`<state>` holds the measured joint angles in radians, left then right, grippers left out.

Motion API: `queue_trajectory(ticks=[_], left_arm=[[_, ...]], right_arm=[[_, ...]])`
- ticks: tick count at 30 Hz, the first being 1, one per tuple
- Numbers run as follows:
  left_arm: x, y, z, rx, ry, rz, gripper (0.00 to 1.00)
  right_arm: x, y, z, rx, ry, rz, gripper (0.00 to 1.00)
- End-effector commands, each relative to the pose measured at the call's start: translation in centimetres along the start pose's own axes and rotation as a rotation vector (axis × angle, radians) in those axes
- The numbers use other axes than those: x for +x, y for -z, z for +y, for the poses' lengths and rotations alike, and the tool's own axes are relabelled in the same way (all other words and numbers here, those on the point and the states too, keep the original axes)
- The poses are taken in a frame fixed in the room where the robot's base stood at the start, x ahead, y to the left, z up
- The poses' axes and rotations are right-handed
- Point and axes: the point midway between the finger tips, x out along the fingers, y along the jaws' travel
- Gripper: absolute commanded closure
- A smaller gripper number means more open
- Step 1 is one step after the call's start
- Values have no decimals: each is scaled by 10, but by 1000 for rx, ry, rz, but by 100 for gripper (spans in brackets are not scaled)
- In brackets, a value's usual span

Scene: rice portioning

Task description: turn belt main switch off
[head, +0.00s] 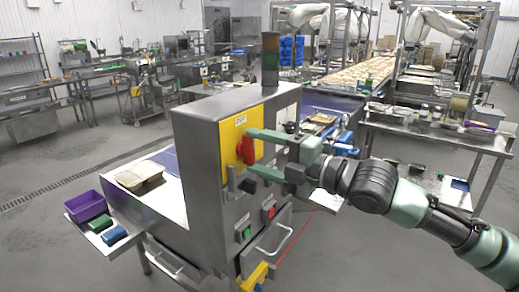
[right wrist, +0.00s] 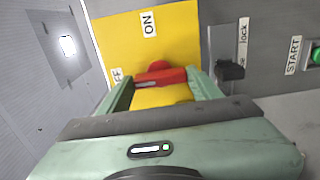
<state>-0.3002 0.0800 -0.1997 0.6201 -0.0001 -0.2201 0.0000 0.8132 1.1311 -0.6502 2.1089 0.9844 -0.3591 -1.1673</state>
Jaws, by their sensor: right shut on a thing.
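The belt main switch is a red rotary handle (head: 246,150) on a yellow plate (head: 229,134) on the grey control cabinet (head: 196,140). My right gripper (head: 255,153) reaches in from the right, with its green fingers around the red handle. In the right wrist view the gripper (right wrist: 160,88) is shut on the red handle (right wrist: 160,76), which lies crosswise between the two fingers. An ON label (right wrist: 149,24) shows on the plate, and a partly hidden label ending in FF shows at its edge. My left gripper is not in view.
Beside the plate sits a black lock lever (right wrist: 231,69). A green START button (right wrist: 315,55) is further right. A red button (head: 269,212) and a door handle (head: 275,240) are lower on the cabinet. A purple bin (head: 86,207) stands on the left shelf.

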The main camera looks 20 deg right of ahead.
Motion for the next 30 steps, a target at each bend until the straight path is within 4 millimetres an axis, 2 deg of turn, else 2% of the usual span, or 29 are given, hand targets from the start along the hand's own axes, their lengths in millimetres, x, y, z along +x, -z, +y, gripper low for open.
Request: queue_trajectory(ticks=[14,15,17,26,30], left_arm=[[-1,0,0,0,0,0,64],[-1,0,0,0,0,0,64],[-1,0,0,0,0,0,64],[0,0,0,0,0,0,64],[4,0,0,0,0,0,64]], right_arm=[[0,1,-2,-18,3,1,77],[0,1,-2,-18,3,1,28],[0,1,-2,-17,3,1,15],[0,0,-1,-15,1,0,15],[-9,0,-3,-16,2,-1,15]])
